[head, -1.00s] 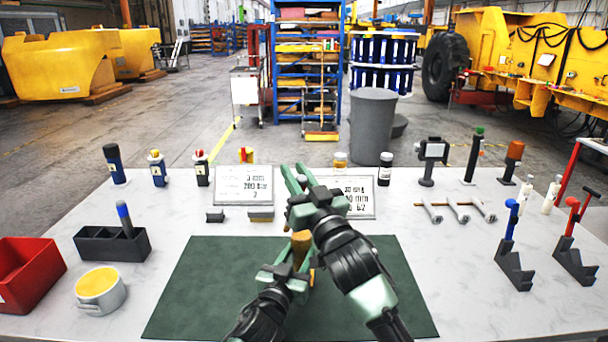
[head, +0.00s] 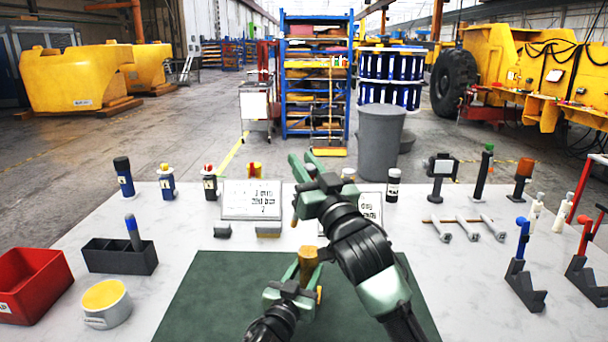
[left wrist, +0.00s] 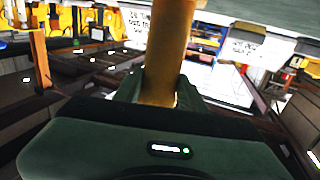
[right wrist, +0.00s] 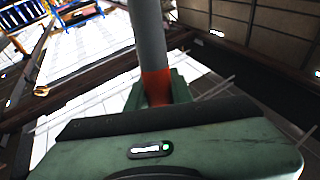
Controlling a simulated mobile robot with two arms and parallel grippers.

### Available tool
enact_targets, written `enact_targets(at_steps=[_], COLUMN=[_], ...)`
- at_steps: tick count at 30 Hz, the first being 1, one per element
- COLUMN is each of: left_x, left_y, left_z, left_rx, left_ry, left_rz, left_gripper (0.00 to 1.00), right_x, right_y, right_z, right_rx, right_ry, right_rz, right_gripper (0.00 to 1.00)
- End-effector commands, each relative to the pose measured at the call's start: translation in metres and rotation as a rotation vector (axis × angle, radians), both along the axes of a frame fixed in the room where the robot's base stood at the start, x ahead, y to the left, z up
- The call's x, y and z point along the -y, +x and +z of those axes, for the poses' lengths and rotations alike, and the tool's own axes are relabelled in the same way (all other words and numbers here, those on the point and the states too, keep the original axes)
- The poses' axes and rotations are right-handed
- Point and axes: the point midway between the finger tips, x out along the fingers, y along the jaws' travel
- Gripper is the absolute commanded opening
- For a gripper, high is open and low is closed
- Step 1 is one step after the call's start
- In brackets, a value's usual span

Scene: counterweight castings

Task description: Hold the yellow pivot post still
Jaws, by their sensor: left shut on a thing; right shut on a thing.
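The yellow pivot post (head: 308,262) stands roughly upright over the green mat in the head view; its lower end is hidden. My left gripper (head: 306,280) is shut around it, and the left wrist view shows the yellow-brown shaft (left wrist: 171,45) between the jaws. My right gripper (head: 302,172) is farther back and apart from the post. It is shut on a grey rod with an orange-red band, seen in the right wrist view (right wrist: 148,40). In the head view this rod is mostly hidden by the gripper.
The green mat (head: 205,310) lies under my arms. Two printed signs stand behind, one of them white (head: 252,200). A dark grey bin (head: 120,258), a red box (head: 30,285) and a cup (head: 106,305) are left; hooked stands (head: 522,280) and small tools (head: 465,228) are right.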

Motion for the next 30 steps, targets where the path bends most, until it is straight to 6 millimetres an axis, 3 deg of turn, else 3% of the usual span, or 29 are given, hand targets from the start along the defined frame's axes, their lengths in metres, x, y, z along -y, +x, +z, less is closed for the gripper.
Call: enact_targets(at_steps=[11,21,30], left_x=[0.0,0.0,0.0], left_y=[0.0,0.0,0.0], left_z=[0.001,0.001,0.001], left_rx=[0.002,0.002,0.002], left_ry=[-0.001,-0.001,-0.001], left_rz=[0.0,0.0,0.0], left_gripper=[0.0,0.0,0.0], right_x=[0.0,0.0,0.0], right_y=[0.0,0.0,0.0], right_z=[0.003,0.03,0.031], right_rx=[0.001,0.003,0.0], right_ry=[0.0,0.001,0.001], right_rz=[0.0,0.001,0.0], right_gripper=[0.0,0.0,0.0])
